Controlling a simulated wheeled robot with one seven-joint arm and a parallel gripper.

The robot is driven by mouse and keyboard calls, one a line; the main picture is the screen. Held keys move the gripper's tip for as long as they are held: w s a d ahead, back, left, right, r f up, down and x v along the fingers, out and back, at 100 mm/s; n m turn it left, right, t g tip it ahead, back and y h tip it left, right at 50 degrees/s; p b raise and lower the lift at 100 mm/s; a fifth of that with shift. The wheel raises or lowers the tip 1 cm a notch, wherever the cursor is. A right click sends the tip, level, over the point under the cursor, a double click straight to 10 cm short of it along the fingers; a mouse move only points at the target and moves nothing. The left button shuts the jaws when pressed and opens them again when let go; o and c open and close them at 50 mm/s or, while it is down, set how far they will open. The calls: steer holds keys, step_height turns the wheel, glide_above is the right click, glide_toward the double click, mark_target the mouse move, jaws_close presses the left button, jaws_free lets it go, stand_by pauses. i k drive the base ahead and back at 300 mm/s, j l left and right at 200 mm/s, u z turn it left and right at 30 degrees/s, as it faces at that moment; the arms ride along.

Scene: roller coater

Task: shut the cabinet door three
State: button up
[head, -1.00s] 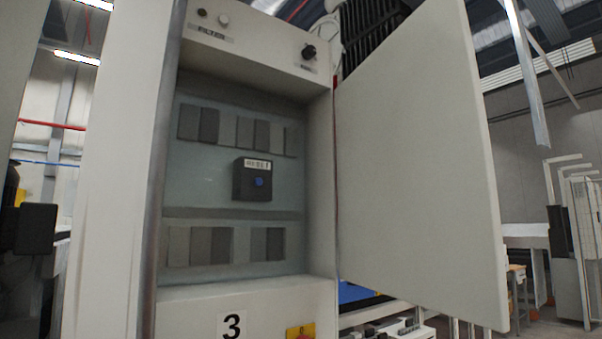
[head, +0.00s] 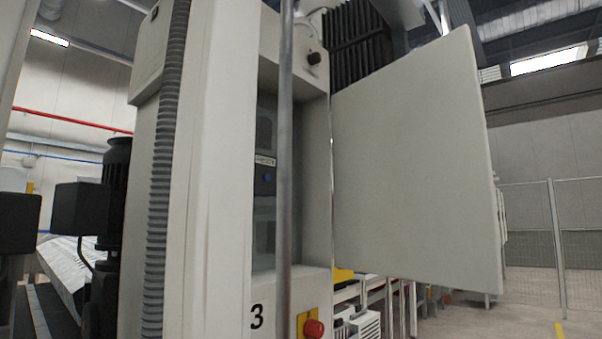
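Cabinet three (head: 225,190) stands in the middle of the view, with a black 3 (head: 256,317) on its front. Its door (head: 415,180) is a plain pale panel, hinged on the right side of the opening and swung wide open to the right. Inside the opening, part of a dark box with a blue button (head: 267,178) shows. A vertical grey pole (head: 285,170) stands in front of the opening and hides part of it. My gripper is not in view.
A red knob on a yellow plate (head: 313,328) sticks out low on the cabinet front. Black machinery (head: 85,210) stands on the left. A wire fence (head: 535,235) stands behind at the right, with open floor before it.

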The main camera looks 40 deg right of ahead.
mark_target(414, 198)
steer(key=l+u, duration=0.15)
steer(key=l, duration=0.35)
steer(key=l+u, duration=0.15)
steer(key=l, duration=0.3)
steer(key=k+l+u, duration=0.15)
steer(key=l, duration=0.3)
steer(key=l+u, duration=0.2)
steer(key=l, duration=0.3)
steer(key=k+l+u, duration=0.15)
steer(key=l, duration=0.3)
steer(key=k+l+u, duration=0.15)
steer(key=l, duration=0.3)
steer(key=k+l, duration=0.1)
steer(key=l, duration=0.35)
steer(key=k+l, duration=0.15)
steer(key=l, duration=0.25)
steer(key=k+l, duration=0.1)
steer(key=l, duration=0.35)
steer(key=k+l, duration=0.15)
steer(key=l, duration=0.3)
